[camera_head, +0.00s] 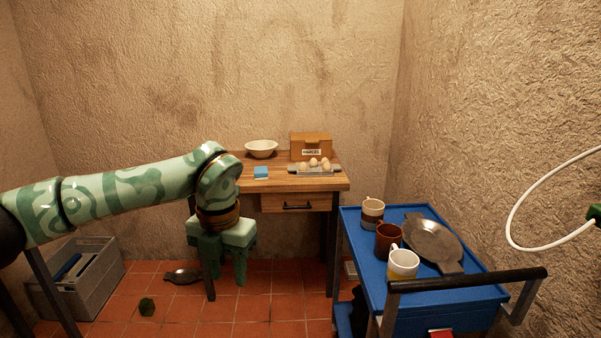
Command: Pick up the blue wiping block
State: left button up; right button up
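The blue wiping block (261,172) lies on top of the wooden table, near its front edge and left of the egg tray. My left arm comes in from the left, and its gripper (226,266) hangs pointing down in front of the table, below the tabletop and to the left of the block. Its two green fingers stand apart with nothing visible between them. The gripper is not touching the block. My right gripper does not show.
On the wooden table (330,181) are a white bowl (261,149), a cardboard box (311,145) and a tray (316,171) with several eggs. A blue cart (470,285) at right holds mugs and a metal dish (432,240). A grey crate (92,291) stands at left.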

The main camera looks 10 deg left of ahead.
aim_at(260, 173)
jog(key=i+j+z, duration=0.4)
jog(key=j, duration=0.5)
jog(key=i+j+z, duration=0.2)
jog(key=j+z, duration=0.2)
jog(key=j, duration=0.55)
jog(key=j+z, duration=0.45)
jog(key=j, duration=0.55)
jog(key=j+z, duration=0.4)
jog(key=j, duration=0.65)
jog(key=j+z, duration=0.15)
jog(key=j, duration=0.5)
jog(key=j+z, duration=0.2)
jog(key=j, duration=0.45)
jog(key=k+j+z, duration=0.15)
jog(key=j, duration=0.5)
